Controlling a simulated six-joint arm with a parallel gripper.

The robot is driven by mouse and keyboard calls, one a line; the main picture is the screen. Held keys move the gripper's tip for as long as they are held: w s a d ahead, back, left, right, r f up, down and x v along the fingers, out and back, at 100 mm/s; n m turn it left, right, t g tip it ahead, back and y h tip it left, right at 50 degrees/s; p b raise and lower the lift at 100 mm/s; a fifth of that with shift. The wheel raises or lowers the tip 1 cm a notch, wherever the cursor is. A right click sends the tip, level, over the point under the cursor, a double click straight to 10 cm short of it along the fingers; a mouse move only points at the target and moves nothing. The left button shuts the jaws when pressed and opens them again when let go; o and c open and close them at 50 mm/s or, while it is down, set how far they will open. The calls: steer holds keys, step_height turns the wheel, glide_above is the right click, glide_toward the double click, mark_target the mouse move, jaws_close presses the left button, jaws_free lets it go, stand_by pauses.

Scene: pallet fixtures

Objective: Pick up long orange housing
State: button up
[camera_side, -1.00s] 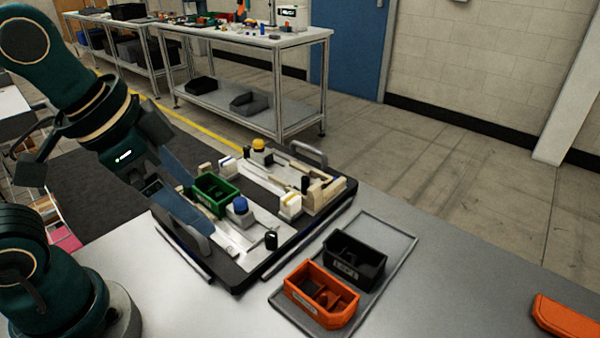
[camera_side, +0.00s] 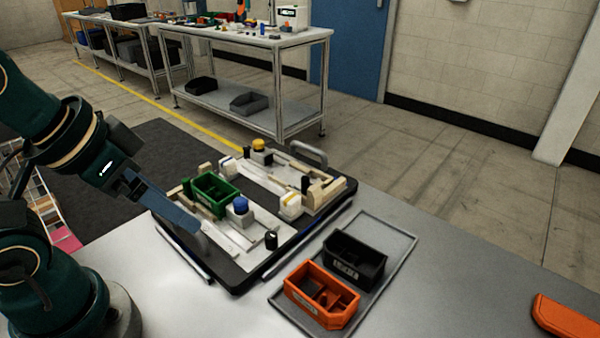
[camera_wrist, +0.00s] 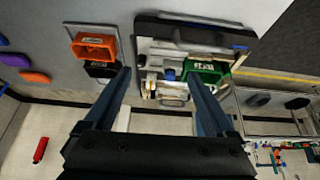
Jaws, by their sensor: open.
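My gripper (camera_side: 192,226) is open and empty, its blue fingers over the left edge of the black pallet fixture (camera_side: 246,283). In the wrist view the two fingers of my gripper (camera_wrist: 157,75) stand wide apart, with the fixture beyond them. No part is clearly recognisable as a long orange housing. An orange bin (camera_side: 321,295) with dark contents stands on a grey tray (camera_side: 401,247); the bin also shows in the wrist view (camera_wrist: 95,46). A separate orange piece (camera_side: 566,319) lies at the right, partly cut off, and a similar orange shape shows in the wrist view (camera_wrist: 35,77).
A black bin (camera_side: 354,262) stands behind the orange bin. The fixture carries a green bin (camera_side: 211,194), a blue-topped part (camera_side: 240,207), a yellow-topped part (camera_side: 259,146) and several pale blocks. The metal table is clear between the tray and the right orange piece.

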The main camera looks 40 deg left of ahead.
steer(key=n, duration=0.2)
steer(key=n+g, duration=0.2)
steer(key=n, duration=1.4)
glide_above(318, 288)
steer(key=s+d, duration=0.1)
steer(key=s, duration=0.2)
step_height(318, 288, down, 9)
steer(key=shift+s+d+r, duration=0.1)
steer(key=shift+s, duration=0.05)
steer(key=shift+s+d+f+m, duration=0.15)
steer(key=shift+f+m, duration=0.15)
steer(key=shift+x, duration=2.35)
